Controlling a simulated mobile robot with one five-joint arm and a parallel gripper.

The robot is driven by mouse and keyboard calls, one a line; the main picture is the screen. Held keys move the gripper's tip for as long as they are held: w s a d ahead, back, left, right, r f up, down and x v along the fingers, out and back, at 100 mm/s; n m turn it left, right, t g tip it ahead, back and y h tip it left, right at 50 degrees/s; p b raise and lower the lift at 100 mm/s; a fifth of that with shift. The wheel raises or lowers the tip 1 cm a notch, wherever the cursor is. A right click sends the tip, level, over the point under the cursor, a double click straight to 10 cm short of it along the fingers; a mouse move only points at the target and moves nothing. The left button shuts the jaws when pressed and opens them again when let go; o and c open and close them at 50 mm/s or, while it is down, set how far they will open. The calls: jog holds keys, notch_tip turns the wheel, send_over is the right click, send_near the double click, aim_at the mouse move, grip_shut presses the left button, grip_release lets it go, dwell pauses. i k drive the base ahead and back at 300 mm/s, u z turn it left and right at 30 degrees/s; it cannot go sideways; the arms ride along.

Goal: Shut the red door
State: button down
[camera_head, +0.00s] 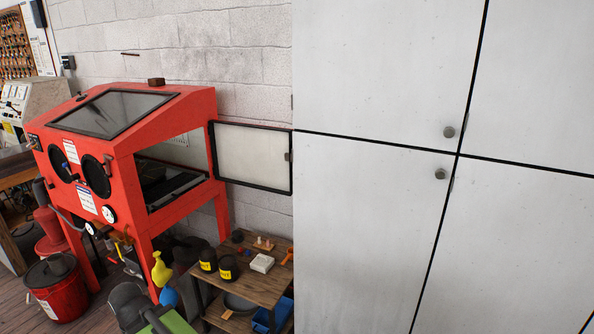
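The red blasting cabinet (127,137) stands on red legs against the block wall at the left. The opening in its right side shows a dark interior. The door (250,156) stands open, swung out to the right from the far edge of that opening. Its pale inner face with a black border faces me, so its outer face is hidden.
Tall grey lockers (375,80) fill the right half. A low wooden shelf unit (258,287) with black jars and small parts stands below the door. A yellow spray bottle (161,270) and a red bucket (60,295) stand near the cabinet's legs.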

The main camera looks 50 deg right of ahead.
aim_at(246, 155)
jog(key=z, duration=1.6)
jog(key=i, duration=1)
jog(key=z, duration=0.1)
jog(key=k, duration=0.45)
jog(key=u, duration=0.75)
jog(key=i, duration=1.45)
jog(key=z, duration=0.7)
